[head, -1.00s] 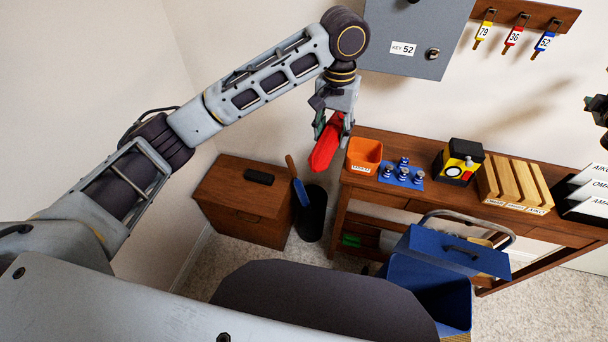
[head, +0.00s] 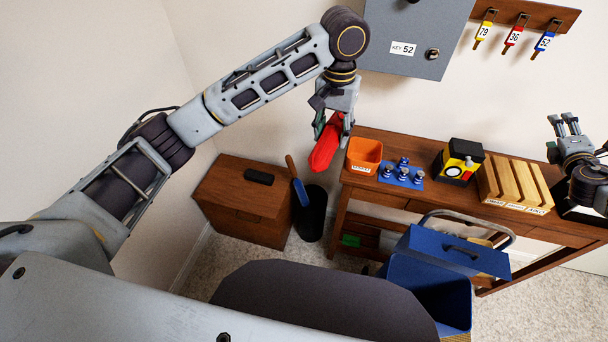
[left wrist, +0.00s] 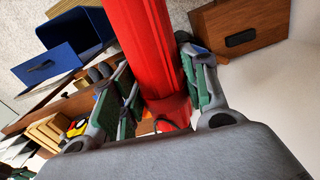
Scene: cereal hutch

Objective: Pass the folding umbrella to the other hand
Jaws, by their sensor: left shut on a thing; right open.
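The red folding umbrella (head: 325,147) hangs tilted below my left gripper (head: 335,119), left of the wooden console table. My left gripper is shut on it. In the left wrist view the umbrella (left wrist: 148,45) runs from between the green-padded fingers (left wrist: 160,98) up out of the top edge. My right gripper (head: 564,126) is at the far right of the head view, above the table's right end. It is open and empty, its fingers pointing up in the picture, well apart from the umbrella.
The wooden table (head: 390,202) holds an orange bin (head: 364,153), a blue mat (head: 414,183) with small items, a yellow-black box (head: 459,162) and a wooden sorter (head: 514,184). A grey key cabinet (head: 415,35) hangs above. A blue box (head: 430,290) stands in front; a small cabinet (head: 245,200) stands left.

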